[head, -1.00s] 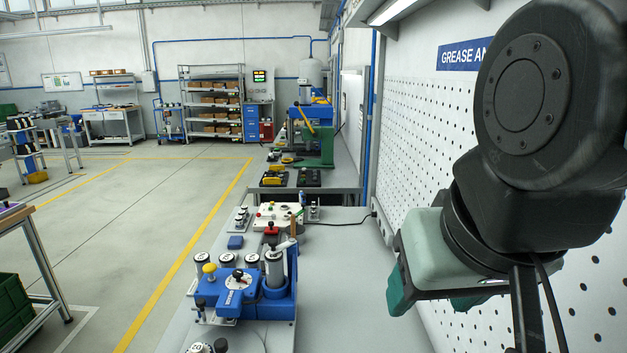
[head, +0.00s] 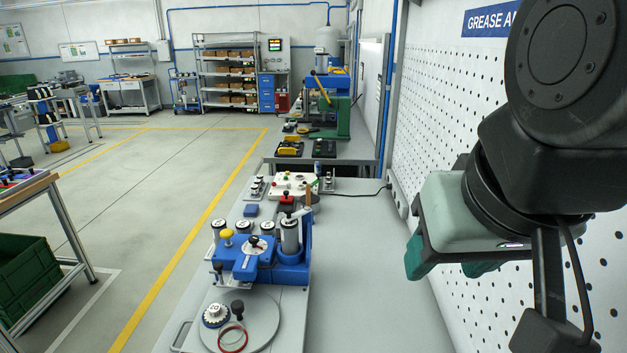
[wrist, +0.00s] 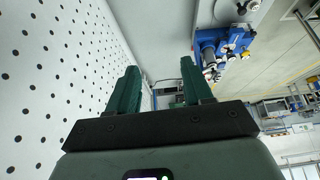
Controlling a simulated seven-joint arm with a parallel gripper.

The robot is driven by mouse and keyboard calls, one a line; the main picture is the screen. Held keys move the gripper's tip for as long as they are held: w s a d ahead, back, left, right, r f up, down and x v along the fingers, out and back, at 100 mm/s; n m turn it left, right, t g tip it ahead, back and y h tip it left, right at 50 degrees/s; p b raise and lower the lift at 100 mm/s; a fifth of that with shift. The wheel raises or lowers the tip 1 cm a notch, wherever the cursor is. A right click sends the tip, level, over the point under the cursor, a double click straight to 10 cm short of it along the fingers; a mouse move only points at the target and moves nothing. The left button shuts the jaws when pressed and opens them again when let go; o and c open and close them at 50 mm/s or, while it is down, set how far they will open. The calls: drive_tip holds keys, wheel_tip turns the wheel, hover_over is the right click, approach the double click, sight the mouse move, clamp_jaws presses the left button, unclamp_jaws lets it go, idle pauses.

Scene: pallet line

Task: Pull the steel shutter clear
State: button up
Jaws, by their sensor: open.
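A blue fixture (head: 292,273) stands on the grey bench in the head view, with white-capped cylinders, a yellow knob (head: 227,235) and a black knob. A small grey plate (head: 252,246) lies on its front block; I cannot tell whether this is the steel shutter. The fixture also shows small in the wrist view (wrist: 232,42). My gripper (head: 445,268) is open and empty, in the air to the right of the fixture, near the pegboard. Its green fingers stand apart in the wrist view (wrist: 158,72).
A round grey plate (head: 267,318) in front of the fixture carries a dial-like part (head: 215,315) and a red ring (head: 233,340). A white box (head: 292,184) with buttons stands behind. The pegboard wall (head: 430,130) bounds the right. The bench right of the fixture is clear.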

drive_tip(key=w+a+n+y, duration=0.1)
drive_tip(key=w+a, duration=0.2)
drive_tip(key=w, duration=0.3)
drive_tip(key=w+a+n, duration=0.2)
drive_tip(key=w+a, duration=0.2)
drive_tip(key=w, duration=0.2)
drive_tip(key=n+g+y, duration=0.2)
drive_tip(key=n, duration=0.3)
hover_over(218, 264)
drive_tip(key=s+d, duration=0.4)
wheel_tip(218, 264, down, 19)
drive_tip(key=x, duration=1.1)
drive_tip(key=shift+a+f, duration=0.2)
drive_tip(key=shift+a, duration=0.15)
drive_tip(key=shift+c, duration=0.4)
